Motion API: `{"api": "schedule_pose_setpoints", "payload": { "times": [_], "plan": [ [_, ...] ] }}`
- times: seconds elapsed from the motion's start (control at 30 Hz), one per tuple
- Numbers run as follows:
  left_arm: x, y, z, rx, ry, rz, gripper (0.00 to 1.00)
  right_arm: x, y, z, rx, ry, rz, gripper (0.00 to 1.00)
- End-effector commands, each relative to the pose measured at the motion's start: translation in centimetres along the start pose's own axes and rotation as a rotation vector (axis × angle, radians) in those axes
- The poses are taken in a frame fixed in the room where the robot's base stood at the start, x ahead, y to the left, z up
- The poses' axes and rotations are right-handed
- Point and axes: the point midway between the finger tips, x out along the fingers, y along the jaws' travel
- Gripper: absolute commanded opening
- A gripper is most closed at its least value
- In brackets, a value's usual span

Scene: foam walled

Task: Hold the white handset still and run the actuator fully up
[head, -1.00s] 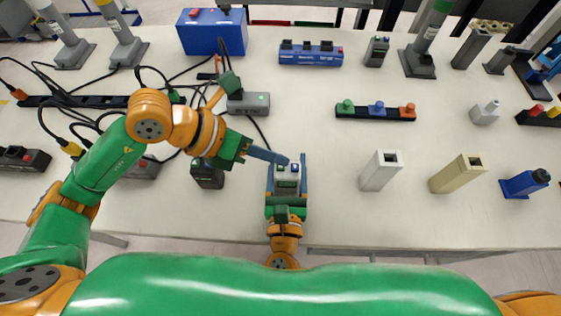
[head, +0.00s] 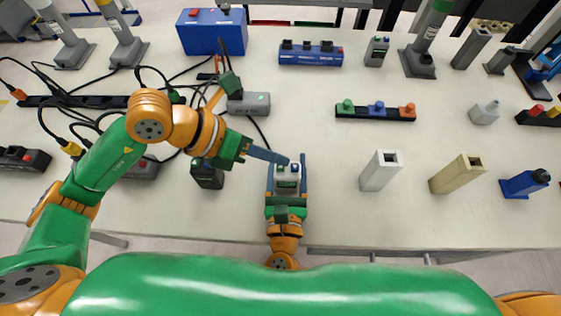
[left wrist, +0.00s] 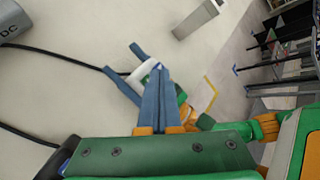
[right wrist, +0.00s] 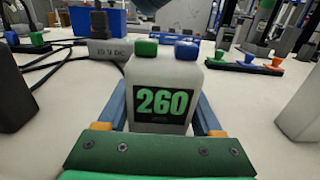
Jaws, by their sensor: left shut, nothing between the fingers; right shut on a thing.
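The white handset (head: 287,186) stands upright near the table's front edge. It has a green button and a blue button on top, and its display reads 260 in the right wrist view (right wrist: 162,108). My right gripper (head: 287,182) is shut on the handset, one finger along each side. My left gripper (head: 285,160) is shut and empty, its fingertips at the handset's top by the buttons. In the left wrist view its fingers (left wrist: 160,70) overlap the handset's top, so I cannot tell whether they touch a button. I cannot tell which column is the actuator.
A grey box (head: 248,104) marked V DC, with a cable, lies behind the handset. A dark block (head: 207,174) stands to its left. A white hollow post (head: 380,171) and a beige one (head: 458,174) stand to the right. A button strip (head: 375,112) lies further back.

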Motion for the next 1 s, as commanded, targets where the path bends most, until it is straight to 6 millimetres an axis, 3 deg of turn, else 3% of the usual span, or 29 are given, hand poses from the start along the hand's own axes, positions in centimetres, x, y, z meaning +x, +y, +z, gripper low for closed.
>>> {"api": "schedule_pose_setpoints", "payload": {
  "times": [1.0],
  "plan": [
    [0.88,0.63,-0.63,-0.001,0.000,0.000,0.00,0.00,0.00,0.01,0.000,0.000,0.000,0.04]
  ]
}}
